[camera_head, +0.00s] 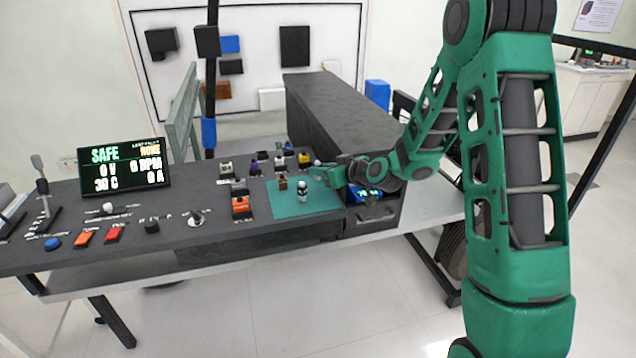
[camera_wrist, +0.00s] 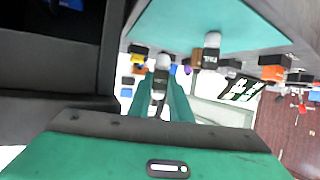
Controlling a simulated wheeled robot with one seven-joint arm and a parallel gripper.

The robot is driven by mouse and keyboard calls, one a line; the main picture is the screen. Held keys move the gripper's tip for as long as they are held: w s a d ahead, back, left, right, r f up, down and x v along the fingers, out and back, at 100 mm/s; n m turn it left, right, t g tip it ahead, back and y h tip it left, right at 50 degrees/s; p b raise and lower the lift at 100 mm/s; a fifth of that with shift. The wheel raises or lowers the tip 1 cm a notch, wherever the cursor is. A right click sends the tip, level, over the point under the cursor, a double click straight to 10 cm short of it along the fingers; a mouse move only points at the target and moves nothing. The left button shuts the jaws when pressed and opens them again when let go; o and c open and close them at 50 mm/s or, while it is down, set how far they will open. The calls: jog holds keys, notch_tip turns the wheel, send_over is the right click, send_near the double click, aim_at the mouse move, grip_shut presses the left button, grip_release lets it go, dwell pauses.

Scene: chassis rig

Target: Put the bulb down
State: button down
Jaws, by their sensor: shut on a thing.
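My gripper (camera_head: 328,173) is at the right end of the bench, just above the far right part of the green mat (camera_head: 322,202). In the wrist view its green fingers (camera_wrist: 160,98) are shut on a bulb (camera_wrist: 161,68) with a pale head and a dark base. A second, similar bulb (camera_wrist: 212,42) stands on the mat, apart from the held one; in the head view this bulb (camera_head: 302,190) is near the mat's middle. The held bulb's base is partly hidden between the fingers.
A small brown block (camera_head: 282,183) stands at the mat's back left. An orange block (camera_head: 241,207) and several small coloured parts stand left of and behind the mat. A display (camera_head: 124,167) stands further left. The mat's front right is bare.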

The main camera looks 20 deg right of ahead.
aim_at(319, 180)
jog(key=shift+f, duration=2)
jog(key=c, duration=1.6)
grip_release()
jog(key=shift+r, duration=0.1)
